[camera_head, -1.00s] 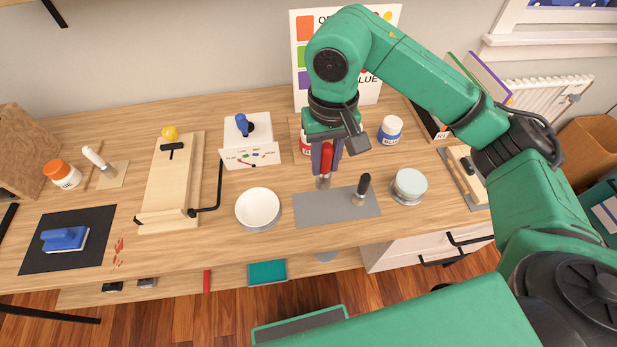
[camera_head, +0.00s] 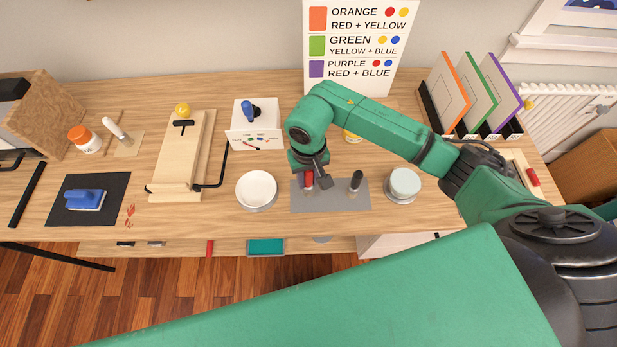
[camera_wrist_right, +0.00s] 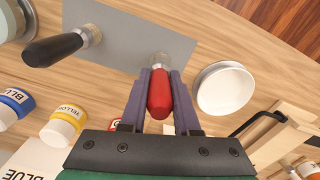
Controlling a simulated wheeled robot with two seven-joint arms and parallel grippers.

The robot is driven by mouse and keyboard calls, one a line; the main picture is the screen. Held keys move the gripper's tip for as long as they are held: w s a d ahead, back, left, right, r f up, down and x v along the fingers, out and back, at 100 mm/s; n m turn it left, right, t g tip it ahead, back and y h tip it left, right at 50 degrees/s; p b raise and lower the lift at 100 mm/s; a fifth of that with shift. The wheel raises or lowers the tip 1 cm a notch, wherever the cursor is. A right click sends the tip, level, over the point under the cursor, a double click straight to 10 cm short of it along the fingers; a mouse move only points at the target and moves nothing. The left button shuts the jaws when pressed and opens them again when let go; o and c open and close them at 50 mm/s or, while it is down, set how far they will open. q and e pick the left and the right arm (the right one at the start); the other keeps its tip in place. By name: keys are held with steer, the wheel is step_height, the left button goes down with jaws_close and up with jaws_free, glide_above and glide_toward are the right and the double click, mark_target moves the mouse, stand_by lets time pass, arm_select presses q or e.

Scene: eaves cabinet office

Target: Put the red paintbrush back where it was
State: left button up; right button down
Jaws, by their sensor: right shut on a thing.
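The red paintbrush shows its red handle in the head view (camera_head: 309,178) and in the right wrist view (camera_wrist_right: 159,95). My right gripper (camera_head: 309,181) is shut on that handle, with the pale metal end pointing down. In the right wrist view the gripper (camera_wrist_right: 160,85) has a finger on each side of the handle. The brush is over the left part of a grey mat (camera_head: 335,202). I cannot tell whether its lower end touches the mat. A black-handled tool (camera_head: 356,181) stands upright on the same mat, to the right. My left gripper is not in view.
A white bowl (camera_head: 257,189) stands left of the mat and a round pale-topped tin (camera_head: 403,184) right of it. Blue (camera_wrist_right: 15,102) and yellow (camera_wrist_right: 63,126) paint jars stand behind. A wooden board with a clamp (camera_head: 178,165) is further left. Bare desk lies in front.

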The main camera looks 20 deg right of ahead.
steer(key=shift+a+f, duration=0.1)
steer(key=shift+f, duration=0.95)
steer(key=c, duration=0.9)
jaws_free()
steer(key=shift+o, duration=1.3)
